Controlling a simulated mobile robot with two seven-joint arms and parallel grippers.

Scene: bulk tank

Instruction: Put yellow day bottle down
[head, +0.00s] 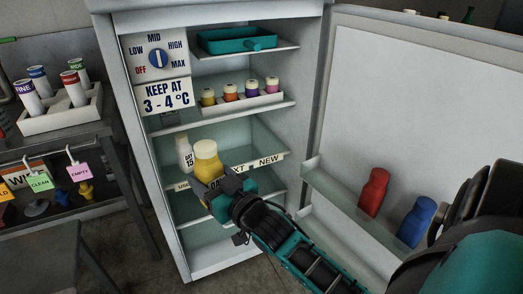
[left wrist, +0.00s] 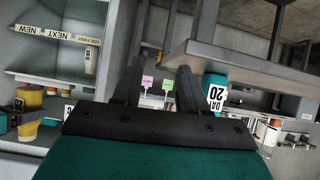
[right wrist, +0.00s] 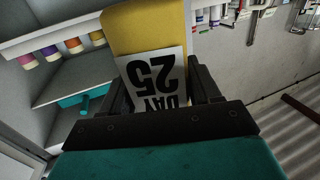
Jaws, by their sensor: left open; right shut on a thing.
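The yellow day bottle (head: 207,160) is inside the open fridge, upright or nearly so, at the shelf with the USE FIRST, NEXT and NEW strip (head: 258,163). My right gripper (head: 226,186) is shut on it. In the right wrist view the yellow bottle (right wrist: 150,30), with its DAY 25 label, sits between the fingers of the right gripper (right wrist: 165,88). Whether its base touches the shelf is hidden. A white SAT 15 bottle (head: 184,153) stands just left of it. My left gripper (left wrist: 157,88) is open and empty, outside the head view.
Several small capped vials (head: 240,92) stand on the shelf above, and a teal tray (head: 230,40) is higher up. The open door's rack holds a red bottle (head: 373,192) and a blue bottle (head: 416,221). A side table with a white rack (head: 60,118) stands left.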

